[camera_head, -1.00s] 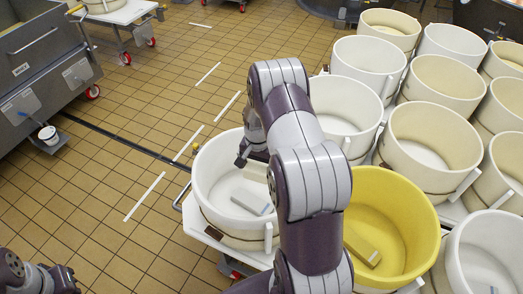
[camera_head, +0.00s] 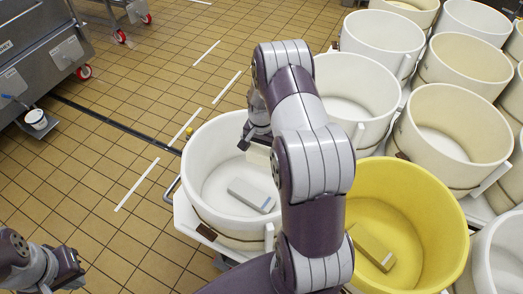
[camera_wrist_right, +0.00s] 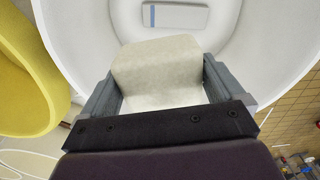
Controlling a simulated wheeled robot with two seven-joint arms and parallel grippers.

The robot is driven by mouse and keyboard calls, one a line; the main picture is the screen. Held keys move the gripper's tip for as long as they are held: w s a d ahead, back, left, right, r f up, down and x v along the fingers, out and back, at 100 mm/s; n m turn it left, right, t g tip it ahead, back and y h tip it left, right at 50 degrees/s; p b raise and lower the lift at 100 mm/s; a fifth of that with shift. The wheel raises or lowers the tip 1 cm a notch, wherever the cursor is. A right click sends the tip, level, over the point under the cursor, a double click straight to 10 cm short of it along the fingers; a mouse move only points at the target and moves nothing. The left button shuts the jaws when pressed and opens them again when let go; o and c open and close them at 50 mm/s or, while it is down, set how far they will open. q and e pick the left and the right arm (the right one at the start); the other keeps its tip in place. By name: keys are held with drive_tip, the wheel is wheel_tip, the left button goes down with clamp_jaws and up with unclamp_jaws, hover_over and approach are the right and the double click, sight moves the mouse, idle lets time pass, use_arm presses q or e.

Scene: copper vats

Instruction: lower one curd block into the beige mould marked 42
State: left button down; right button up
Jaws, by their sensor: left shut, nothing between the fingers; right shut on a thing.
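My right gripper (camera_head: 256,138) is shut on a pale cream curd block (camera_wrist_right: 158,70). The block shows between its fingers in the right wrist view, and partly beside my arm in the head view (camera_head: 259,156). The gripper and block are over the opening of a white mould (camera_head: 207,160) at the front left of the group. A grey bar with a blue end (camera_head: 251,195) lies on that mould's floor. Several beige moulds (camera_head: 442,105) stand at the right; I can read no number 42 on any. My left gripper (camera_head: 72,268) is shut and empty at the lower left.
A yellow mould (camera_head: 440,215) with another bar (camera_head: 372,247) inside stands right of my right arm. White moulds (camera_head: 345,65) stand behind. A grey metal vat (camera_head: 40,45) is at the upper left. The tiled floor (camera_head: 95,205) between is clear.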

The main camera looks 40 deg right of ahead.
wheel_tip(320, 180, down, 27)
drive_tip(key=b, duration=1.8)
drive_tip(key=shift+s+a+r+b, duration=0.1)
drive_tip(key=shift+b, duration=0.2)
drive_tip(key=shift+f+b, duration=0.65)
drive_tip(key=shift+f, duration=0.25)
drive_tip(key=o, duration=0.9)
drive_tip(key=shift+o, duration=0.2)
wheel_tip(320, 180, up, 13)
drive_tip(key=p, duration=0.1)
drive_tip(key=s+a+r+n+p, duration=0.5)
drive_tip(key=a+r, duration=0.4)
drive_tip(key=r, duration=0.2)
drive_tip(key=s+a+r+n+t+p, duration=0.1)
drive_tip(key=s+a+r+n+p, duration=0.5)
drive_tip(key=r, duration=0.5)
drive_tip(key=s+a, duration=0.2)
drive_tip(key=shift+a+r+n, duration=0.4)
